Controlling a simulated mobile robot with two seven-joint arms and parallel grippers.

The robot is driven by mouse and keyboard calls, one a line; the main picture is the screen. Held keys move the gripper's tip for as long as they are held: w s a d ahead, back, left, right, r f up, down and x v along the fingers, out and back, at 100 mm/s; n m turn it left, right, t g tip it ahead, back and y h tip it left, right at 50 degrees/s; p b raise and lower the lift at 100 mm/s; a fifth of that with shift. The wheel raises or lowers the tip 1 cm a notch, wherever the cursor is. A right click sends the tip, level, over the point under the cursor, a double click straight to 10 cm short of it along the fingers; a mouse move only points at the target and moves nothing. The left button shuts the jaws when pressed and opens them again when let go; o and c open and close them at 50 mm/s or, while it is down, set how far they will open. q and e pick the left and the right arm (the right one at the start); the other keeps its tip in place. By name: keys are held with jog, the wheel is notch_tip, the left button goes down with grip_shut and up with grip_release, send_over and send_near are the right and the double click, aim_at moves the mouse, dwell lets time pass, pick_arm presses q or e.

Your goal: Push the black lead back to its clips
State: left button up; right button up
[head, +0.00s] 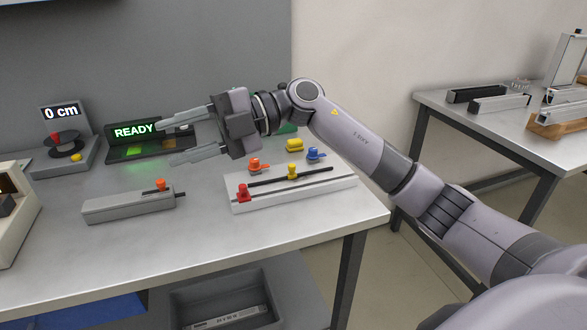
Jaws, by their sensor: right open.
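A long thin black strip (312,172), which looks like the black lead, lies along the top of a pale block (300,194) at the table's right side. A red clip-like piece (243,194) stands at its left end and a yellow one (292,172) near its middle. An orange piece (256,165) and a blue piece (315,153) stand at the block's back edge. Whether the strip sits in any clip cannot be told. My right gripper (165,144) is open and empty, fingers pointing left, above and to the left of the block. My left gripper is out of view.
A screen reading READY (133,131) stands behind my right fingers. A grey bar with an orange knob (130,207) lies front left. A 0 cm display unit (62,113) is at far left. A yellow piece (294,144) lies behind the block. Table front is clear.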

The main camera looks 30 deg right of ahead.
jog(key=w+d+f+n+h+b, duration=0.1)
jog(key=w+d+f+n+h, duration=0.15)
jog(key=d+f+h, duration=0.3)
jog(key=n+t+h+b, duration=0.2)
jog(key=n+h, duration=0.1)
jog(key=h, duration=0.8)
send_near(292, 165)
notch_tip(292, 165, down, 2)
jog(key=x, duration=0.7)
jog(key=shift+w+r, duration=0.1)
jog(key=shift+w, duration=0.1)
grip_shut()
